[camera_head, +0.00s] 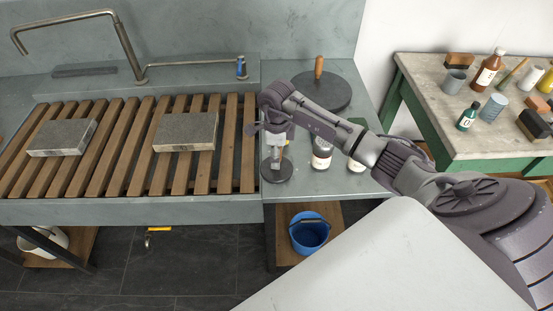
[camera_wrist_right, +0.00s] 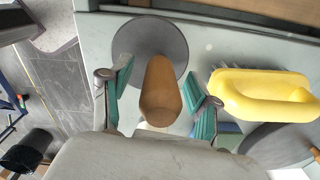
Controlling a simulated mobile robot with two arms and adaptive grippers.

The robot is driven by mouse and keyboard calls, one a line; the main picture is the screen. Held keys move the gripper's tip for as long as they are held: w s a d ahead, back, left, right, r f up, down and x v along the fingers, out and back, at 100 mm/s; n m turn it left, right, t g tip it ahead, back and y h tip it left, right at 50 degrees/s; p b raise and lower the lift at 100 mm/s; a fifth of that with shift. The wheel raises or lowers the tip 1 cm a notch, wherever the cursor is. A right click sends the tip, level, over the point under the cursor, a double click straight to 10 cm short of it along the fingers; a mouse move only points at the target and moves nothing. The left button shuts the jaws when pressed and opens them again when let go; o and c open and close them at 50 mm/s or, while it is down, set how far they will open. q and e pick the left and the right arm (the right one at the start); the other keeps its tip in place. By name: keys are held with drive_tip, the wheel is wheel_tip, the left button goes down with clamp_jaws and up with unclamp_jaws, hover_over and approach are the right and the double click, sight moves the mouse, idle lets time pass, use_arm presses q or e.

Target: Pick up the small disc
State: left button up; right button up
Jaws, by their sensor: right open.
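The small disc is a dark grey round plate with an upright wooden handle. In the head view the disc (camera_head: 275,174) lies on the grey counter just right of the slatted rack, and my gripper hides its handle. In the right wrist view the small disc (camera_wrist_right: 152,35) shows with its handle (camera_wrist_right: 160,92) between my fingers. My right gripper (camera_head: 268,128) is above the disc. In the right wrist view the right gripper (camera_wrist_right: 158,85) is open, its teal-lined fingers on either side of the handle with gaps showing. My left gripper is not in view.
A larger disc (camera_head: 322,92) with a wooden handle is behind on the counter. Bottles (camera_head: 322,153) stand close right of the small disc. A yellow brush (camera_wrist_right: 262,95) lies near in the wrist view. Two stone slabs (camera_head: 186,131) rest on the rack (camera_head: 133,172). A blue bucket (camera_head: 310,235) sits below.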

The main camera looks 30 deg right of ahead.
clamp_jaws()
drive_tip(key=shift+w+r, duration=0.1)
drive_tip(key=shift+r, duration=0.05)
idle(0.4)
drive_tip(key=shift+r, duration=0.4)
wheel_tip(320, 180, up, 9)
drive_tip(key=shift+r+b, duration=0.1)
drive_tip(key=shift+b, duration=1.05)
drive_tip(key=c, duration=0.8)
unclamp_jaws()
clamp_jaws()
drive_tip(key=shift+w+d, duration=0.1)
